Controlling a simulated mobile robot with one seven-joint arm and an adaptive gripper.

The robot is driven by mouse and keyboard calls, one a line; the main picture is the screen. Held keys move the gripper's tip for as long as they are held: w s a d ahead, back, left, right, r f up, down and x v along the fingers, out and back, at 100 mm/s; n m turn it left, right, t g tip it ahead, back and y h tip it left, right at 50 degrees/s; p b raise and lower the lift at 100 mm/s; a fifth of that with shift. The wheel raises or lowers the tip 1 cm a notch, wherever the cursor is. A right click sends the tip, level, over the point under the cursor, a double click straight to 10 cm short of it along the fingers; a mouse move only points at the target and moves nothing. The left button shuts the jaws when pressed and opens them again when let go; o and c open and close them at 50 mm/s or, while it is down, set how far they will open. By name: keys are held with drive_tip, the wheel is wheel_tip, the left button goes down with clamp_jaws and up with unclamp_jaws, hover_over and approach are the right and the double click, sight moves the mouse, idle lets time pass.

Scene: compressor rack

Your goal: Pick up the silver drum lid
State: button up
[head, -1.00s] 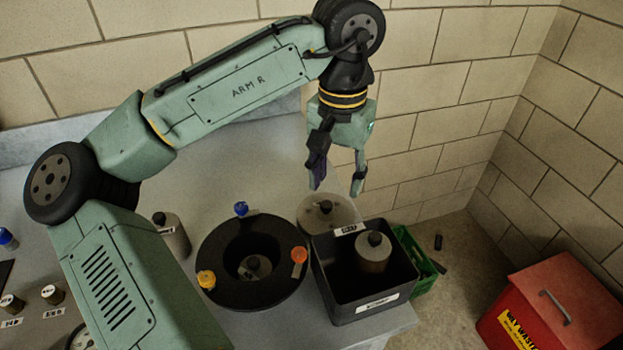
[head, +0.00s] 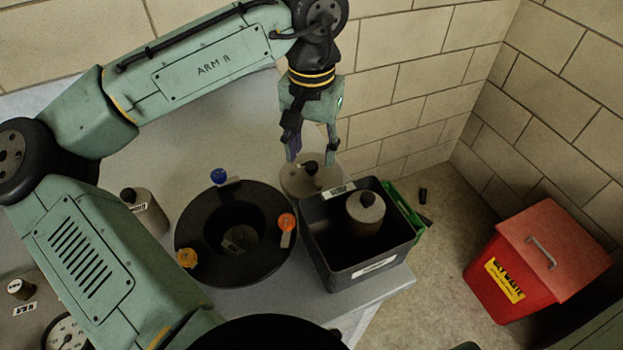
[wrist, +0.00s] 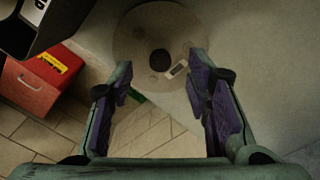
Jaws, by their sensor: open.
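The silver drum lid (head: 297,182) is a flat round disc with a dark knob in its middle, lying on the bench behind the dark grey bin. In the wrist view the lid (wrist: 140,42) shows at top centre, with its black knob and a small pale label. My gripper (head: 312,158) is open and empty above the lid, fingers pointing down. In the wrist view my gripper (wrist: 165,85) has its purple-padded fingers wide apart, and the knob appears beyond the tips, between them. The bin hides part of the lid's near side in the head view.
The dark grey bin (head: 335,270) with a canister (head: 365,222) in it stands right in front of the lid. A black ring-shaped holder (head: 200,245) with coloured knobs is to the left. A green crate (head: 408,205) and red waste box (head: 535,260) are at right.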

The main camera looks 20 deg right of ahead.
sight(311, 165)
wheel_tip(311, 165, down, 4)
drive_tip(key=b, duration=0.3)
drive_tip(key=shift+r, duration=0.1)
drive_tip(key=shift+c, duration=0.4)
clamp_jaws()
